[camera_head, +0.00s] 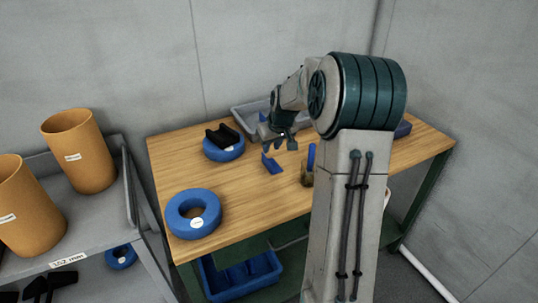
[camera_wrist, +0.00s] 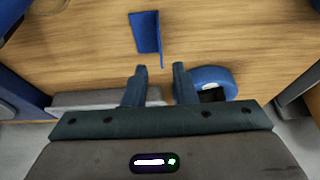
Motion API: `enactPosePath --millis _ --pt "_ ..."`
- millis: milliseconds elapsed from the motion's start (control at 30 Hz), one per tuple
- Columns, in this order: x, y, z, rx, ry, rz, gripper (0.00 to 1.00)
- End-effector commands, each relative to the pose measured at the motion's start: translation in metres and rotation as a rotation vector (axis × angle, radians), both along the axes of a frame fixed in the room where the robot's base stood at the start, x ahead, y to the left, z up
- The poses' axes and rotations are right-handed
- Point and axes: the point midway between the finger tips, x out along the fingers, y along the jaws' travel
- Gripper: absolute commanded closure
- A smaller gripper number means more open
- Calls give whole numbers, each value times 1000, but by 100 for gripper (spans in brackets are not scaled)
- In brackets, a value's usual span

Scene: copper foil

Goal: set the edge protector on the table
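The edge protector appears to be the small blue L-shaped angle piece (camera_head: 273,166) in the middle of the wooden table (camera_head: 240,190). It seems to rest on the tabletop with one flange up. My gripper (camera_head: 286,146) is above the table, just up and right of the piece in the head view.
A blue ring (camera_head: 193,228) lies at the front left. Another blue ring (camera_head: 223,155) with a black cradle-like part (camera_head: 223,135) on it lies behind. A grey tray (camera_head: 246,110) stands at the back. A brownish jar (camera_head: 307,179) is beside my arm.

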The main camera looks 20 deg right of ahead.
Motion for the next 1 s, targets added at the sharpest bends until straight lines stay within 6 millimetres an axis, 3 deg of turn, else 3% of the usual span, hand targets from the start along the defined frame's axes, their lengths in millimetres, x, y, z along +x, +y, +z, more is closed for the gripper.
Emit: enactPosePath --millis 267,367,467,700,1000 --pt "-13 3 28 -1 2 1 75" --pt "-24 18 36 -11 13 9 75" --pt "-48 45 47 -28 35 15 75" --pt "-141 113 70 -56 88 -1 75" --pt "-260 160 67 -29 125 -35 75"
